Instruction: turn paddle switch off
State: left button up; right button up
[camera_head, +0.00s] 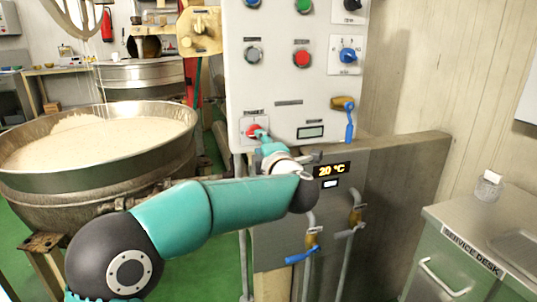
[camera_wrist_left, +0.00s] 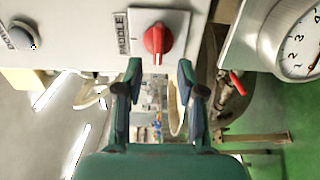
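The paddle switch is a red rotary knob (camera_head: 253,131) on a light square plate at the lower left of the white control panel (camera_head: 285,88). In the left wrist view the red knob (camera_wrist_left: 157,38) is close ahead, beside a label reading PADDLE. My left gripper (camera_head: 262,139) reaches up to it from the lower right in the head view and partly covers it. In the wrist view the left gripper (camera_wrist_left: 160,72) is open, with nothing held. Its two fingertips are spread to either side of the knob's near end; contact cannot be told. My right gripper is not visible.
A large kettle of pale mass (camera_head: 95,140) stands at the left. The panel carries other knobs and buttons, including a blue knob (camera_head: 347,55) and a blue-handled valve (camera_head: 349,125). A 20 °C display (camera_head: 332,170) is below. A service desk (camera_head: 470,235) stands at the right.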

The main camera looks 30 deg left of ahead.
pick_arm(q)
jog(key=v, duration=0.6)
jog(key=shift+s, duration=0.15)
jog(key=shift+d, duration=0.1)
